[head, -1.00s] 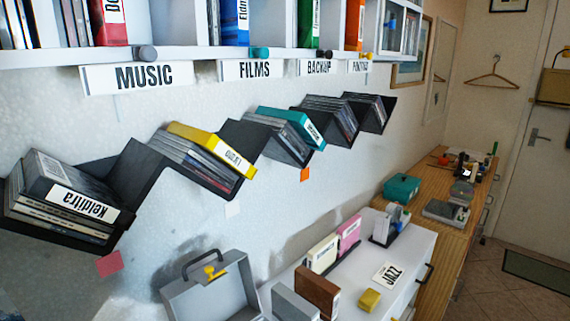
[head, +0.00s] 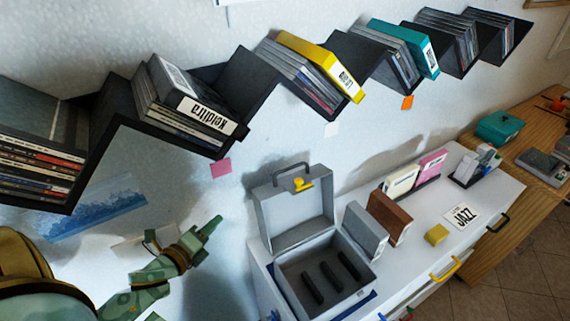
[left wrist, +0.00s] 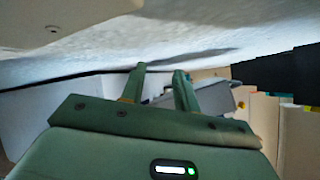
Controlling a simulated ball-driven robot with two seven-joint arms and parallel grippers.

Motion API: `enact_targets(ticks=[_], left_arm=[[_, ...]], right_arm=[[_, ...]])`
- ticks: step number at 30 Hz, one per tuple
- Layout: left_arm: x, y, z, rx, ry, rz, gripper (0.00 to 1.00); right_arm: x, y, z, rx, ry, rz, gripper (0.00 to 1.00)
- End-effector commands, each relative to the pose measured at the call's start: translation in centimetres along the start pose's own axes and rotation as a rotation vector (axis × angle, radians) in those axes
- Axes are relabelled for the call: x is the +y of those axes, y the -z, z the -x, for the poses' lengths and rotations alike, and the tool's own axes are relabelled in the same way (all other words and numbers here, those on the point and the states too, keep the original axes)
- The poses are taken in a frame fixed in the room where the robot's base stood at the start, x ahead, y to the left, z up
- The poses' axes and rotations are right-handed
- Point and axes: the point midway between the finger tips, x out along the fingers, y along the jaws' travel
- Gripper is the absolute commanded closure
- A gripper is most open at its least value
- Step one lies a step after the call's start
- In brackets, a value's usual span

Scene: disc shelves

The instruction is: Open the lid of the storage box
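The storage box (head: 368,277) is a grey case on the white cabinet top in the head view. Its lid (head: 287,222) stands up at the back, leaning toward the wall, with a dark handle (head: 293,177) and a yellow latch (head: 302,184). The box is open, and dark slots show inside. My left gripper (head: 211,226) is left of the lid, apart from it, near the wall. In the left wrist view its two green fingers (left wrist: 160,70) are spread with a gap between them and nothing held. My right gripper is not in view.
A zigzag wall shelf (head: 118,99) with discs runs above. Grey (head: 364,229) and brown (head: 388,216) cases stand right of the box. A yellow block (head: 436,233) and a JAZZ card (head: 461,217) lie farther right. Bare wall lies between gripper and lid.

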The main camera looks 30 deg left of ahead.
Motion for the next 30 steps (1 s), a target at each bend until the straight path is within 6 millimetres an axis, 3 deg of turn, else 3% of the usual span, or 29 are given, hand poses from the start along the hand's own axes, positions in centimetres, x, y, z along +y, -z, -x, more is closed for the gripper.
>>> enact_targets(ticks=[1, 3, 10, 15, 21, 26, 30], left_arm=[[-2.6, -1.2, 0.2, -0.004, 0.055, -0.082, 0.69], [-5.6, -2.5, 0.6, 0.000, 0.143, -0.234, 0.69], [-10.6, -4.0, 2.3, 0.060, 0.401, -0.688, 0.69], [-11.7, -4.0, 3.6, 0.112, 0.551, -0.935, 0.69], [-11.8, -3.8, 4.0, 0.143, 0.622, -1.032, 0.69], [-12.9, -3.0, 2.2, 0.142, 0.626, -1.034, 0.69], [-14.5, -1.8, -0.6, 0.140, 0.626, -1.033, 0.69]], right_arm=[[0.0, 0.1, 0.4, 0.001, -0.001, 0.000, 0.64], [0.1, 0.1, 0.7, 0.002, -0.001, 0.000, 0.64], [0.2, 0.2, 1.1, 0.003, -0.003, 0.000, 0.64], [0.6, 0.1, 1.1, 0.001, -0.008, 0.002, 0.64], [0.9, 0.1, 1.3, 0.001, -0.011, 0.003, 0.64], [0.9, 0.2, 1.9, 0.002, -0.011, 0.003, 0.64], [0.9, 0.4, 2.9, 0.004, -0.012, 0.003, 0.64]])
